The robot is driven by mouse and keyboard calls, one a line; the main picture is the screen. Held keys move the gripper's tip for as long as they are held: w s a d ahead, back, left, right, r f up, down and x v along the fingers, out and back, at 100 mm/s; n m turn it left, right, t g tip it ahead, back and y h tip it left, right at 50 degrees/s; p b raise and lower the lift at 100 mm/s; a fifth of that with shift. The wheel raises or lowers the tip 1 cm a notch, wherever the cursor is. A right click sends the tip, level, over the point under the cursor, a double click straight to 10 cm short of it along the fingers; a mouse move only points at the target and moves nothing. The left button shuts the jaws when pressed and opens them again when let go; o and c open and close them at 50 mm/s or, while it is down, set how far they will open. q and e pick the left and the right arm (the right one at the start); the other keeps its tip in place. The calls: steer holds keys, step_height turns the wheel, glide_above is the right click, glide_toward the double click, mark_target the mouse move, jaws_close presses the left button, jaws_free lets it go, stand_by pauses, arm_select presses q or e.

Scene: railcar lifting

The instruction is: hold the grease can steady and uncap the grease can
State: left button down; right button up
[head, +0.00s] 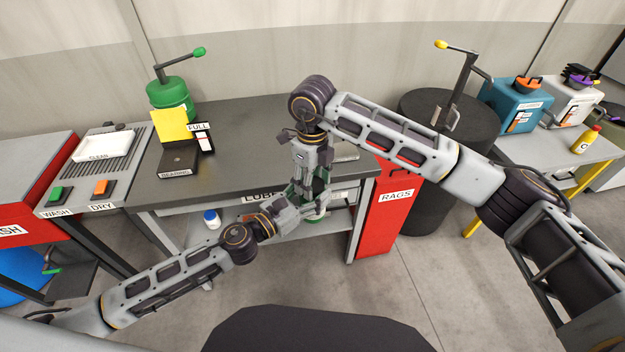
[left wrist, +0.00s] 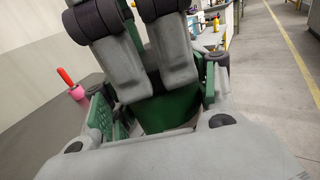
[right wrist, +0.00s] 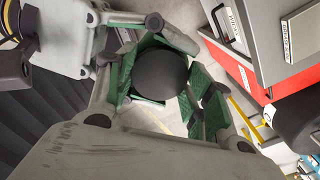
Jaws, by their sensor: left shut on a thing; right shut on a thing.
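The grease can is a green body (left wrist: 172,115) between the fingers of my left gripper (left wrist: 160,112) in the left wrist view. My left gripper (head: 316,209) is shut on the can's side, in front of the lube bench. The can's dark round cap (right wrist: 161,74) fills the space between the green pads of my right gripper (right wrist: 163,80). My right gripper (head: 311,182) points down from above, directly over the left one, and is shut on the cap. The grippers hide most of the can in the head view. Whether the cap is still seated cannot be told.
The dark lube bench (head: 250,130) stands behind the grippers, with a green pump container (head: 172,95) at its back left. A red rags bin (head: 385,210) is close on the right.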

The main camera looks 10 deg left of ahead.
steer(key=o, duration=1.1)
steer(key=shift+r, duration=0.1)
steer(key=shift+r, duration=2.15)
steer(key=shift+c, duration=1.2)
steer(key=shift+r+m, duration=1.7)
steer(key=shift+r, duration=0.05)
